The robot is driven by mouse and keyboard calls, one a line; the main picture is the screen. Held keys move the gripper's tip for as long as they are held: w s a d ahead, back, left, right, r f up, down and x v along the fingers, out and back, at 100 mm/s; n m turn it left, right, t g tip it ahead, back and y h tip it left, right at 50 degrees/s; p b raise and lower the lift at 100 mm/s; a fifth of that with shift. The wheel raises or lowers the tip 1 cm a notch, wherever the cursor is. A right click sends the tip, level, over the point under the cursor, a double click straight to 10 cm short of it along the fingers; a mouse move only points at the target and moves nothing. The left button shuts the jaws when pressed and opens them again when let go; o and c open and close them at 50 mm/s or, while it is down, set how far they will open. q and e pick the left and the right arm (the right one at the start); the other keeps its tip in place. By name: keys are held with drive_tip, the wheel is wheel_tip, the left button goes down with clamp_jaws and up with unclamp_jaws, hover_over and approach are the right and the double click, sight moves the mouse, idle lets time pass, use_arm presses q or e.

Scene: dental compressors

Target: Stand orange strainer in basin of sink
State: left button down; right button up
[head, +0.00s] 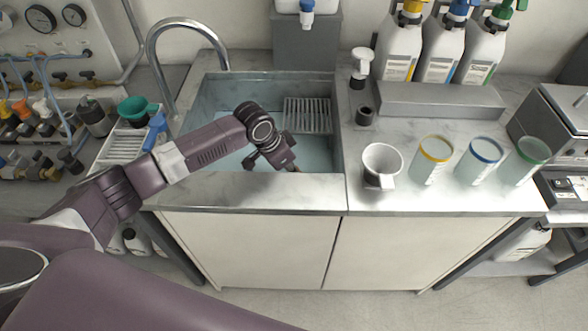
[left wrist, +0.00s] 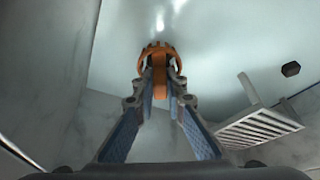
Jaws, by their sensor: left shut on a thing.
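The orange strainer (left wrist: 158,54) is between the fingertips of my left gripper (left wrist: 159,88) in the left wrist view. It has a rounded, slotted end and a flat strip running back between the fingers. My left gripper is shut on it. In the head view my left gripper (head: 290,168) reaches down into the sink (head: 316,152), near the basin's front wall. There the strainer is almost wholly hidden by the gripper and the front rim. I cannot tell whether the strainer touches the basin floor (left wrist: 205,45). My right gripper is not in view.
A grey slotted rack (head: 307,115) stands in the basin's back right; it also shows in the left wrist view (left wrist: 258,127). A tap (head: 160,40) arches at the back left. A white cup (head: 382,163) and several colour-rimmed beakers (head: 431,160) stand on the right counter.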

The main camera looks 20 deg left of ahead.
use_arm(q)
drive_tip(key=shift+f, duration=0.55)
drive_tip(key=c, duration=1.9)
unclamp_jaws()
drive_tip(key=shift+c, duration=0.4)
drive_tip(key=shift+c, duration=1.4)
drive_tip(key=shift+r, duration=0.1)
drive_tip(key=shift+r+p, duration=3.95)
drive_tip(key=shift+p, duration=0.15)
